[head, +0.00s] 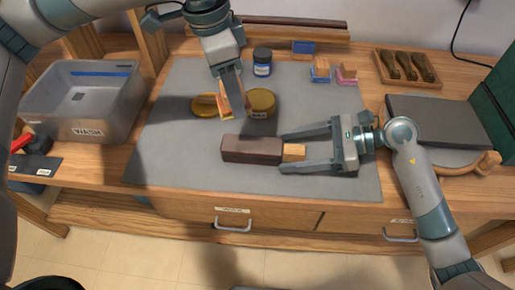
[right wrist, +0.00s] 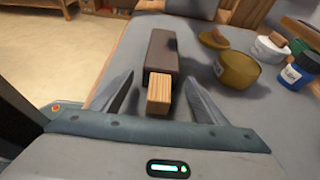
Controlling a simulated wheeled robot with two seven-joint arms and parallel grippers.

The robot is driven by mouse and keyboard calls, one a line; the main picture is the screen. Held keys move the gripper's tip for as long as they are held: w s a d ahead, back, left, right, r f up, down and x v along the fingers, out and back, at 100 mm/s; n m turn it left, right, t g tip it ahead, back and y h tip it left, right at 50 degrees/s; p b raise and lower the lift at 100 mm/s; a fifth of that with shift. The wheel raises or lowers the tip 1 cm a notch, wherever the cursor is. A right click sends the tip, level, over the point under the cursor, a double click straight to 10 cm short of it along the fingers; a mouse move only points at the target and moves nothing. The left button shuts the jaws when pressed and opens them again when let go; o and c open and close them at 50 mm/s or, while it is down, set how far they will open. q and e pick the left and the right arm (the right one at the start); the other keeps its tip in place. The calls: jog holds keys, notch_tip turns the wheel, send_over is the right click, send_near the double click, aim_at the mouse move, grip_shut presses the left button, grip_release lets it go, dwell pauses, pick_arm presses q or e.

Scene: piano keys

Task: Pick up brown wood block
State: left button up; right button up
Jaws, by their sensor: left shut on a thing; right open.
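A dark brown block (head: 250,149) lies on the grey mat, with a small light wood block (head: 294,153) at its right end. In the right wrist view, the dark block (right wrist: 162,50) lies beyond the light one (right wrist: 159,93). My right gripper (head: 284,152) is open, its fingers on either side of the light block, with visible gaps. My left gripper (head: 240,112) points down above the mat, near the yellow tin, shut on a small orange-brown wooden piece (head: 222,104); its fingers partly hide it.
A yellow tin (head: 262,102), a blue-labelled jar (head: 262,62) and small coloured blocks (head: 320,71) stand behind. A grey WASH basin (head: 88,100) is at left, a wooden tray (head: 407,68) at back right. The front of the grey mat (head: 180,170) is clear.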

jog(key=shift+a+f, duration=0.1)
jog(key=shift+a, duration=0.05)
dwell(0.3)
jog(key=c, duration=1.3)
jog(key=shift+o, duration=0.2)
notch_tip(320, 180, up, 10)
jog(key=shift+r, duration=0.1)
jog(key=shift+f, duration=4.8)
